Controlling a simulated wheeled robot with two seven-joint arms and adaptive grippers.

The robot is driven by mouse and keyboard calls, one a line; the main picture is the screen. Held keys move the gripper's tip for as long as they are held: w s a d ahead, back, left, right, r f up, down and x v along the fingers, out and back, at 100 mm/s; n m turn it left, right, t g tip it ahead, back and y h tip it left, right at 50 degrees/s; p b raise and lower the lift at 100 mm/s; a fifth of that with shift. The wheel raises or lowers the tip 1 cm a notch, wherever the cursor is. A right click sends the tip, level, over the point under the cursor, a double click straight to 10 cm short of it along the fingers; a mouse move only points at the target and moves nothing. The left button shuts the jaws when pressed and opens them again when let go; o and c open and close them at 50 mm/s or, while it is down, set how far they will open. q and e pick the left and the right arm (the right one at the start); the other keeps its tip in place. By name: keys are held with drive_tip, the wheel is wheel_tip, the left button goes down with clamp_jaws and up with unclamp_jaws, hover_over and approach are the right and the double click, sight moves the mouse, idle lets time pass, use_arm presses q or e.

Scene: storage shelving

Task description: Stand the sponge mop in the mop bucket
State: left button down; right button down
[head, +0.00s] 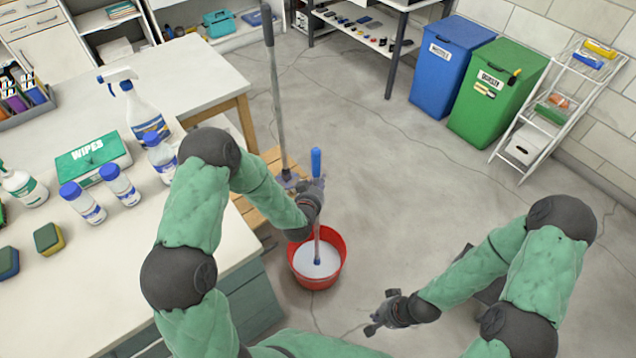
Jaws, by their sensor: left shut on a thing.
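A thin stick with a blue grip (316,160) at its top, apparently the sponge mop, stands nearly upright in my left gripper (316,190). The gripper is shut on it just below the blue grip. Its grey shaft runs down into the outline of the red mop bucket (340,272), where a small blue lower end shows against pale liquid. I cannot tell whether that end touches the liquid or hangs above it. No sponge head is clearly visible. My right gripper (380,315) is empty, its fingers apart, to the right of the bucket.
A tall grey pole (276,95) stands behind the bucket by a wooden slatted platform (255,212). The white worktop (195,80) with bottles and wipes fills the left. Blue (450,62) and green bins (497,95) and a white rack (550,120) stand back right.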

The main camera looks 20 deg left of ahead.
use_arm(q)
drive_tip(key=shift+f+b, duration=0.6)
drive_tip(key=shift+f, duration=0.05)
idle(1.0)
drive_tip(key=c, duration=0.8)
unclamp_jaws()
drive_tip(key=shift+s, duration=0.1)
drive_tip(key=v, duration=1.1)
drive_tip(key=shift+s+r, duration=0.2)
drive_tip(key=shift+s, duration=0.15)
